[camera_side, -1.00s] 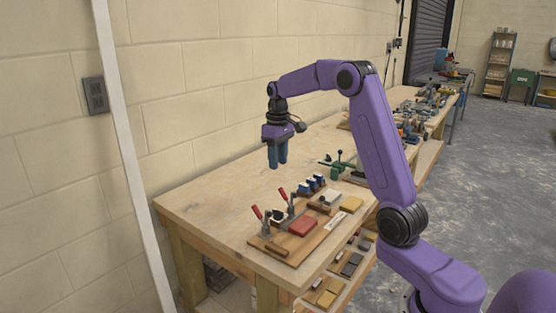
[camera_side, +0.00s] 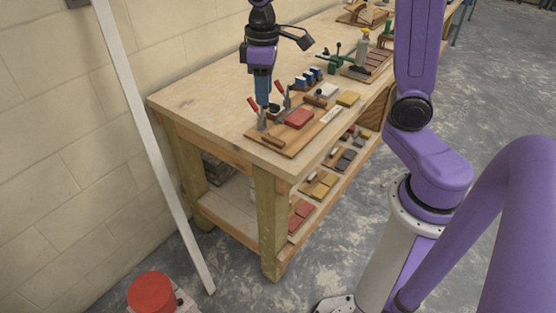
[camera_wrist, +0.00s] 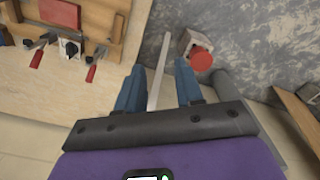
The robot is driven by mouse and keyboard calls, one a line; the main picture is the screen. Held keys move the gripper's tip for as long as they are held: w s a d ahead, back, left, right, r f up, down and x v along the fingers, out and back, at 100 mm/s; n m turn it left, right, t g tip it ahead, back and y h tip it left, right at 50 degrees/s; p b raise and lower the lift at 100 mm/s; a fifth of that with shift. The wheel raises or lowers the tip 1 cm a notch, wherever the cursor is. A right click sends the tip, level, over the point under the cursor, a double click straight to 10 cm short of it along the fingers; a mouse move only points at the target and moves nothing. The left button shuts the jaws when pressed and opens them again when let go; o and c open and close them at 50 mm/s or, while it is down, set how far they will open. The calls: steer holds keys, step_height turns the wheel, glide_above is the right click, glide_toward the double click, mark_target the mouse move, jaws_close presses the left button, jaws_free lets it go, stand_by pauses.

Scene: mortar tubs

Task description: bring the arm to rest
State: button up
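My gripper (camera_side: 262,92) hangs fingers-down in the side view, in front of the bench top near the clamp board. In the wrist view its two blue fingers (camera_wrist: 160,88) stand apart with nothing between them, so it is open and empty. Its height above the bench is hard to tell. My purple arm rises from a pale base at the right and runs out of the top of the side view, so its upper part is hidden.
The wooden bench (camera_side: 190,98) carries a clamp board (camera_side: 285,138) with red-handled clamps and a red block (camera_side: 299,118). A red round tub (camera_side: 152,292) stands low at the bottom left; it also shows in the wrist view (camera_wrist: 201,59). A white post (camera_side: 160,165) leans by the wall.

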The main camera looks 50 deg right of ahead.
steer(key=s+a+f+n, duration=0.1)
steer(key=s+f+n, duration=0.1)
steer(key=s, duration=0.9)
steer(key=s+a+f+n, duration=0.1)
steer(key=s+n, duration=0.3)
steer(key=s, duration=0.8)
steer(key=shift+f+n, duration=0.3)
steer(key=shift+f, duration=0.1)
